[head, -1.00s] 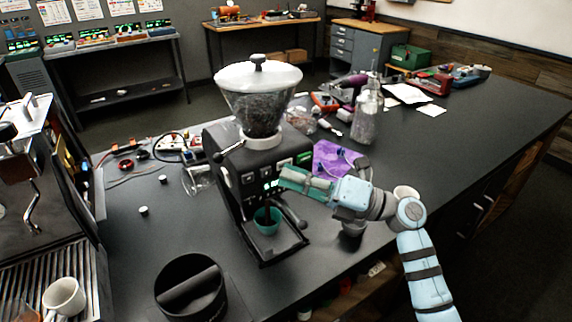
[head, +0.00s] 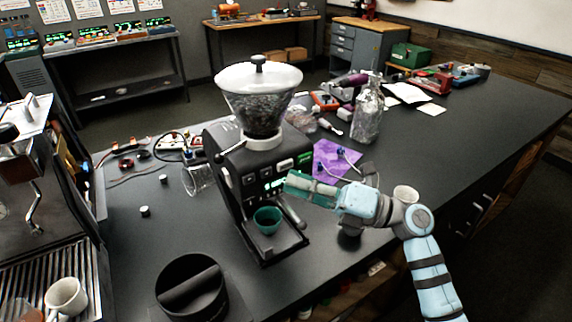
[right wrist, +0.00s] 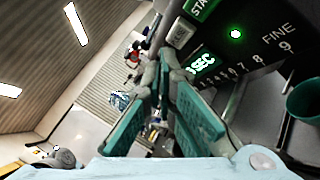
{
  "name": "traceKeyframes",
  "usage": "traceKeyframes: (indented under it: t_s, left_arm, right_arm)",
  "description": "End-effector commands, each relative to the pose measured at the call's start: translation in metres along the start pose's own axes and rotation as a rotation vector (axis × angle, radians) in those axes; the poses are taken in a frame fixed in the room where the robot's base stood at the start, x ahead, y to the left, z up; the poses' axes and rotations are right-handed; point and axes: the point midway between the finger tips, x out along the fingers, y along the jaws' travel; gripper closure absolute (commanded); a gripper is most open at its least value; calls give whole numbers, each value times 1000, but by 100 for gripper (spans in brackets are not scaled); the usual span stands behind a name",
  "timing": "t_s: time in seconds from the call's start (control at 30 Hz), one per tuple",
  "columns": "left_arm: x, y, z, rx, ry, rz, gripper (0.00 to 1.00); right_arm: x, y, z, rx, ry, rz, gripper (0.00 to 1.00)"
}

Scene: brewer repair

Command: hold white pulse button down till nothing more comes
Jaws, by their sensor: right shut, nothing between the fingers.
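The black grinder (head: 232,165) stands on the dark bench with a clear hopper (head: 258,105) of beans and a white lid. Its front panel has several pale buttons and a lit display, which reads "SEC" in the right wrist view (right wrist: 202,62). A pale button (right wrist: 180,33) shows beside the "STA…" label; I cannot read which one is the pulse button. My right gripper (head: 287,182) is shut and empty, at the right of the panel. Its fingertips (right wrist: 162,62) are near the panel; contact with a button cannot be told. A green cup (head: 267,222) stands on the drip tray. My left gripper is out of view.
A black knock box (head: 190,288) stands at the front. The espresso machine (head: 35,190) with a white cup (head: 66,297) is at left.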

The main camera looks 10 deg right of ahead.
Motion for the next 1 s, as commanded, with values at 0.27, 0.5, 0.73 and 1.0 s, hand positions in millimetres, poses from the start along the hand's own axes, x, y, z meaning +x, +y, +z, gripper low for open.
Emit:
traceKeyframes:
  t_s: [0.27, 0.5, 0.73, 1.0]
  left_arm:
    - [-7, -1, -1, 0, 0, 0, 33]
    - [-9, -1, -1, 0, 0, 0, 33]
    - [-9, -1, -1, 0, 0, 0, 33]
    - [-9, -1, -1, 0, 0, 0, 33]
  right_arm:
    - [-19, 14, -13, 0, 1, -3, 100]
    - [-32, 24, -23, 0, 1, -1, 100]
    - [-33, 24, -24, 0, 1, 0, 100]
    - [-33, 28, -17, 34, -66, 21, 100]
